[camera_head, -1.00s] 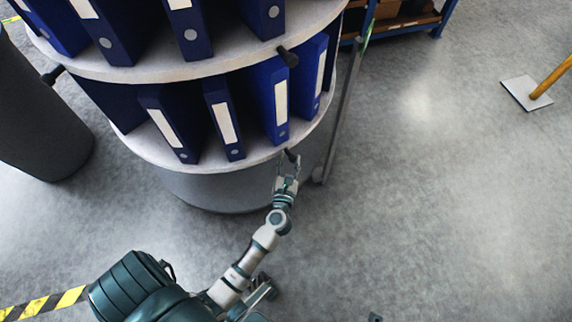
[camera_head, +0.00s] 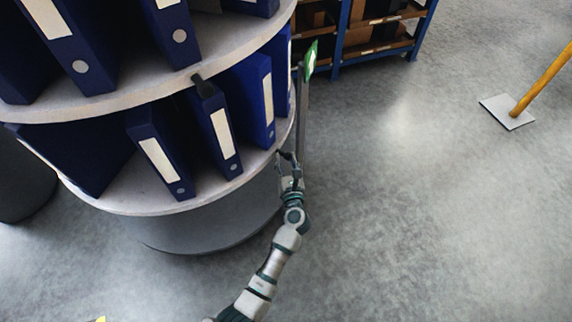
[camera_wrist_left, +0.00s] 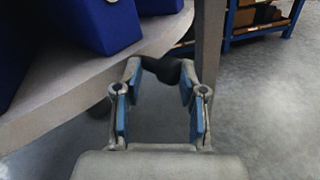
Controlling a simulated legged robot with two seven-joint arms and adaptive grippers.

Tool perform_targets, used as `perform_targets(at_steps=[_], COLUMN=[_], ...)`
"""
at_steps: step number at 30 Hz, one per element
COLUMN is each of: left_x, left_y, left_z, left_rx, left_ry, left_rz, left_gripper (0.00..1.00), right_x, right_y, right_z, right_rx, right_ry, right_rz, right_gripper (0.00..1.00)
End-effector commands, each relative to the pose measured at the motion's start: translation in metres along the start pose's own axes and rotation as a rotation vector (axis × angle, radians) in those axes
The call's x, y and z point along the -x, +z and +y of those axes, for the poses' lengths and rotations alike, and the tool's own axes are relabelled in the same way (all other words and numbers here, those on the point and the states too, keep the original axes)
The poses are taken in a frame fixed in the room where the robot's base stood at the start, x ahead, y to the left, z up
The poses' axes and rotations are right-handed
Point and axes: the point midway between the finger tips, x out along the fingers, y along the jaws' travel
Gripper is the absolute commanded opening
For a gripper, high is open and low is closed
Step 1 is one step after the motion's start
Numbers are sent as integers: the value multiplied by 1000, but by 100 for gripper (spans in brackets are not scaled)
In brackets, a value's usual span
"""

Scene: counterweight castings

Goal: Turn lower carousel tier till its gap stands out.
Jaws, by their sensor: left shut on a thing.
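The carousel's lower tier (camera_head: 150,205) is a pale round shelf holding several dark blue binders (camera_head: 158,160) with white labels. My left gripper (camera_head: 286,160) is at the tier's right rim, shut on a black knob (camera_wrist_left: 163,70). In the left wrist view the knob sits between the fingertips of the left gripper (camera_wrist_left: 160,80), just beyond the rim. The upper tier (camera_head: 130,98) also holds blue binders and has its own black knob (camera_head: 202,86). My right gripper is out of view.
A grey post (camera_head: 303,115) with a green sign (camera_head: 311,60) stands very close to my left gripper. Behind it is a blue-framed rack (camera_head: 343,40) with boxes. The floor between is clear.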

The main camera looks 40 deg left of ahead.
Motion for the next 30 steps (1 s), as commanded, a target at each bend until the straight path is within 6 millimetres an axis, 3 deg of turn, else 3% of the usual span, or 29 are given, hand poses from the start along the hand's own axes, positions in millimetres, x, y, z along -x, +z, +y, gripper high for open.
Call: perform_targets(at_steps=[1, 10, 11, 12, 30], left_x=[-4, -4, -4, -4, 0], left_y=[-3, -2, -2, -2, 0], left_z=[7, 8, 8, 8, 2], left_rx=[-3, -3, -3, -3, -4], left_ry=[18, 20, 20, 20, 11], left_rz=[5, 4, 3, 3, 0], left_gripper=[0, 0, 45, 50, 50], right_x=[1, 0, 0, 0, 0], right_y=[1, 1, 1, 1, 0], right_z=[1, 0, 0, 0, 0], right_rx=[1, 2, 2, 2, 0], right_ry=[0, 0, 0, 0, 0], right_rz=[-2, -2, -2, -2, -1], right_gripper=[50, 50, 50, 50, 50])
